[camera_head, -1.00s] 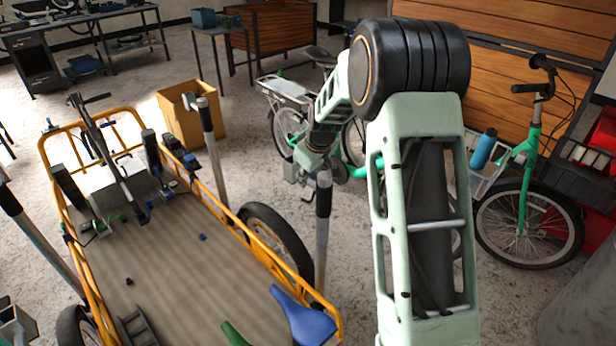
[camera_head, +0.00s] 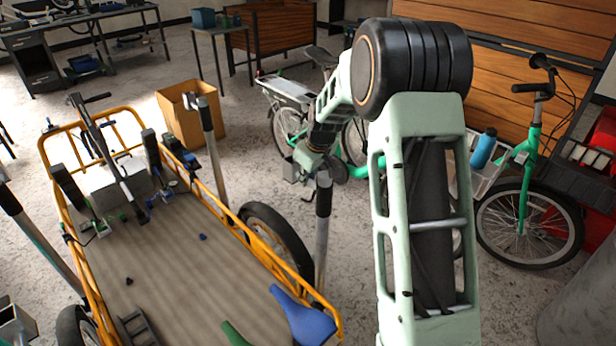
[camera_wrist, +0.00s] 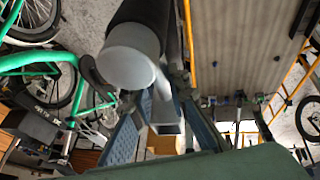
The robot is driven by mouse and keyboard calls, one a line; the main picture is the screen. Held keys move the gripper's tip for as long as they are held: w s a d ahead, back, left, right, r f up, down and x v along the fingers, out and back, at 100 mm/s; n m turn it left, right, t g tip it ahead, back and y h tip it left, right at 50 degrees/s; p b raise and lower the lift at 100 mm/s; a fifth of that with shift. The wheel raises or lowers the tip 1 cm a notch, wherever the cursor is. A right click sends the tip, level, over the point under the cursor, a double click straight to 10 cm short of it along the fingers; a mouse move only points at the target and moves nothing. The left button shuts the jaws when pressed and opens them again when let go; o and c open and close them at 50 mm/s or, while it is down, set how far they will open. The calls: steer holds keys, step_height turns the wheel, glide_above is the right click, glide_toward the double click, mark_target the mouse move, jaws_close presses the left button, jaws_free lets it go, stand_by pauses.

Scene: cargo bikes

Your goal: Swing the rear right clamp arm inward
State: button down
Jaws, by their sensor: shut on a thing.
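A clamp post with a black upper sleeve (camera_head: 323,200) and grey lower tube stands upright beside the right side of the yellow-framed cargo bed (camera_head: 190,265). I take it for the rear right clamp arm. My gripper (camera_head: 305,172) is at its top, partly hidden by my own wrist. In the wrist view the black sleeve with a pale round end (camera_wrist: 130,62) fills the upper middle. My gripper (camera_wrist: 160,128) is shut on a grey bar (camera_wrist: 164,108) of the clamp arm, between its two fingers. The exact contact is hard to see.
Another black-topped post (camera_head: 210,140) stands farther back on the same side, and one (camera_head: 30,235) at the left. A blue saddle (camera_head: 303,318) lies on the bed's near corner. A green bicycle (camera_head: 520,190) stands behind my arm. A cardboard box (camera_head: 195,120) is behind the bed.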

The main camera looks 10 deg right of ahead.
steer(key=s+n+g+y+p, duration=0.1)
steer(key=s+n+g+y, duration=0.3)
steer(key=n, duration=1.3)
steer(key=shift+s+a+n+g, duration=0.45)
steer(key=shift+s+g, duration=0.45)
steer(key=shift+s, duration=1.3)
steer(key=c, duration=2.1)
jaws_free()
steer(key=v, duration=1.2)
steer(key=shift+d, duration=0.1)
